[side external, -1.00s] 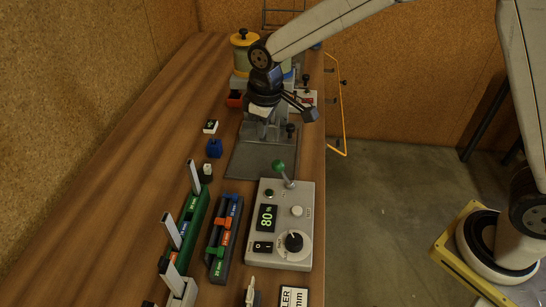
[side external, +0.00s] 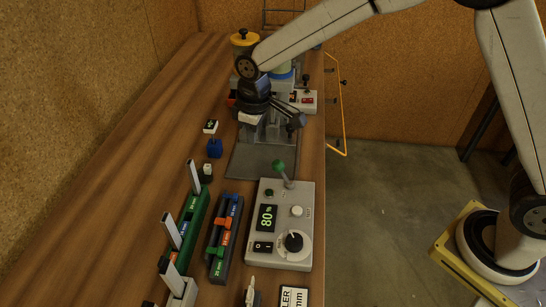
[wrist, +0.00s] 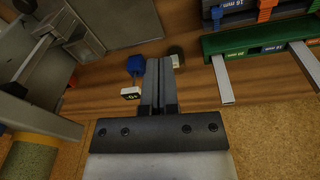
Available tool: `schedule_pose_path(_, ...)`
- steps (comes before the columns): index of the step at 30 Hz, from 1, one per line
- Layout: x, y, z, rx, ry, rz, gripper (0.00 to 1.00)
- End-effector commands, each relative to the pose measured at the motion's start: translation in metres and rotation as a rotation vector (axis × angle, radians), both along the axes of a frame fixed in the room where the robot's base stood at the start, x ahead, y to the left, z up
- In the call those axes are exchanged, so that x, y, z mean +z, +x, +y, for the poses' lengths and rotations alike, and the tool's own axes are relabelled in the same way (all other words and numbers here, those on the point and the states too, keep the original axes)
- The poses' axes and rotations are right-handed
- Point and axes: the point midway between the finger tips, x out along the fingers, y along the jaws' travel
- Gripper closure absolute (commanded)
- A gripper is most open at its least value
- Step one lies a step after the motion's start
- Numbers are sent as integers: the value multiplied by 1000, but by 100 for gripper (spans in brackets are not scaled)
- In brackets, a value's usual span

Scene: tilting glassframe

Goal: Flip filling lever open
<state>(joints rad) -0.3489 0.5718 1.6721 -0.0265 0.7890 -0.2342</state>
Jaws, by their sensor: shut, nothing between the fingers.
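A lever with a green knob (side external: 278,166) stands tilted on the grey control box (side external: 250,240), whose display reads 80%. Near the back, a black-knobbed lever (side external: 305,79) rises by a pale box with red parts (side external: 303,100). No label shows which one is the filling lever. My gripper (side external: 249,118) is above the far end of the bench, beside the grey fixture and short of the black-knobbed lever. In the wrist view my gripper (wrist: 158,62) has its fingers together with nothing between them. Neither lever can be made out there.
A blue block (side external: 214,148) and a small display block (side external: 210,127) sit left of the dark plate (side external: 262,165). Green gauge holders (side external: 187,235) stand at the front left. A yellow-topped container (side external: 244,40) is at the back. Bare wood lies along the left.

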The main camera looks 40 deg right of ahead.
Motion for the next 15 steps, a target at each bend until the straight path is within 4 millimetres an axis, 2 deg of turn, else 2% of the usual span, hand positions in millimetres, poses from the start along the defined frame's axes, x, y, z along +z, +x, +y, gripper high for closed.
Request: schedule_pose_path(15, -67, 7, 1, -1, -1, 2, 100)
